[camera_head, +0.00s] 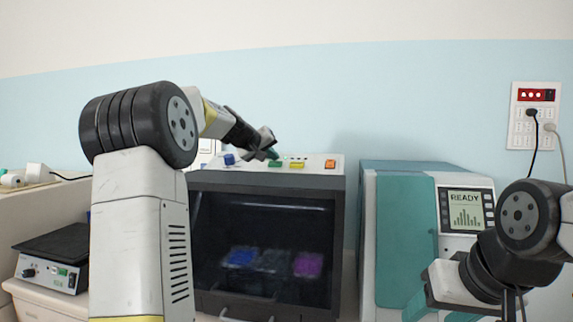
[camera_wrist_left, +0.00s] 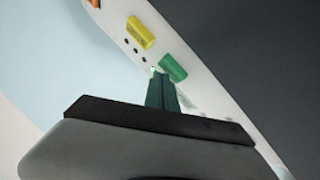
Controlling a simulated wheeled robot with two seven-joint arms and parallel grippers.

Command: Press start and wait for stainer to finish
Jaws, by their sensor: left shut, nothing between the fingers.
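The stainer (camera_head: 265,245) stands in the middle, a dark box with a clear front and a white control strip on top. Blue and magenta trays show dimly inside behind the closed front. On the strip are a green button (camera_head: 275,163), a yellow button (camera_head: 297,165) and an orange button (camera_head: 330,163). My left gripper (camera_head: 272,153) is shut and empty, its tips just above and beside the green button. In the left wrist view its fingertips (camera_wrist_left: 158,80) are close to the green button (camera_wrist_left: 173,68), with the yellow button (camera_wrist_left: 140,33) farther off. I cannot tell whether they touch.
A teal and white machine (camera_head: 410,235) with a screen reading READY (camera_head: 465,210) stands to the right. A small dark-topped device (camera_head: 55,255) is at left. A wall socket panel (camera_head: 534,115) is at upper right. My right arm is at lower right, its fingertips out of clear view.

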